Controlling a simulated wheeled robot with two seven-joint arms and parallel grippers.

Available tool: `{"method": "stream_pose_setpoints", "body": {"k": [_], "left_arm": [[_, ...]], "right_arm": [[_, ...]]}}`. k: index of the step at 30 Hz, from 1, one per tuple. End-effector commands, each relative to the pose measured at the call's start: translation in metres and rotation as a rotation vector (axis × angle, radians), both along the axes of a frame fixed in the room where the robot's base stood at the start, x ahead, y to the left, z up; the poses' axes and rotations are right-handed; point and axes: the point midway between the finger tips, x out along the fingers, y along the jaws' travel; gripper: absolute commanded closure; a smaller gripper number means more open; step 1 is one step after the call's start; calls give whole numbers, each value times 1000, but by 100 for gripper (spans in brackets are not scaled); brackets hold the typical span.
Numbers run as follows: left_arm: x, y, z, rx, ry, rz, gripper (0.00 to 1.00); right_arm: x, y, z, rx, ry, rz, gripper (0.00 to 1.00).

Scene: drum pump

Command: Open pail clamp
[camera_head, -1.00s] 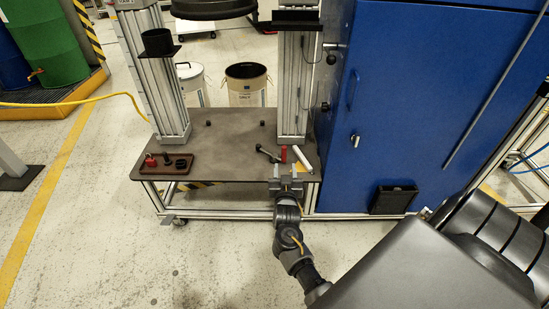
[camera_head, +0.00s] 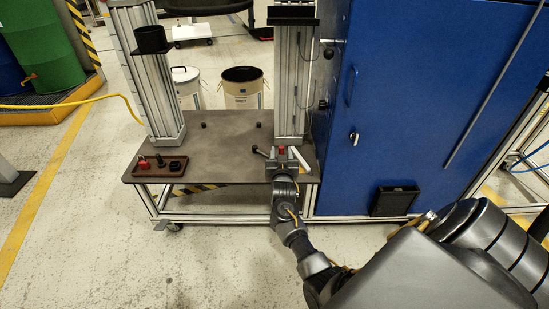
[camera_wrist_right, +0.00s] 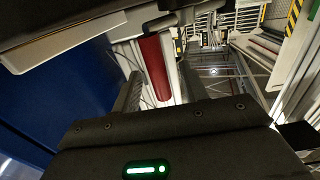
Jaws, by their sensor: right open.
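The pail clamp's red handle (camera_head: 282,150) stands near the right front of the grey bench, largely hidden by my right gripper in the head view. A short black-ended lever (camera_head: 259,151) lies just left of it and a pale bar (camera_head: 301,158) just right. My right gripper (camera_head: 281,158) is open at the handle. In the right wrist view the red handle (camera_wrist_right: 155,66) shows between the two dark fingers of the gripper (camera_wrist_right: 162,90), with gaps on both sides. I cannot tell whether a finger touches it. My left gripper is not in view.
The bench top (camera_head: 220,151) is mostly clear. A brown tray (camera_head: 160,167) with small parts sits at its left front. An upright post (camera_head: 291,85) stands behind the clamp, and a blue cabinet (camera_head: 405,110) on the right. Two pails (camera_head: 243,92) stand behind the bench.

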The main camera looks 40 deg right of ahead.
Motion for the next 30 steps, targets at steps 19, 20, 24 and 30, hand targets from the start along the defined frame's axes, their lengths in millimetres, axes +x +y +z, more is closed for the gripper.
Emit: {"method": "stream_pose_setpoints", "body": {"k": [19, 20, 24, 30], "left_arm": [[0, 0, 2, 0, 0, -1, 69], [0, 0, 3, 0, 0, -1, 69], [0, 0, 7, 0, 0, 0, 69], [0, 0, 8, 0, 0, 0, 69]], "right_arm": [[0, 2, 0, 1, -1, 1, 93], [0, 3, 1, 1, 0, 1, 93], [-1, 8, 1, 3, 2, 2, 93], [-1, 11, -1, 1, 0, 3, 93]]}}
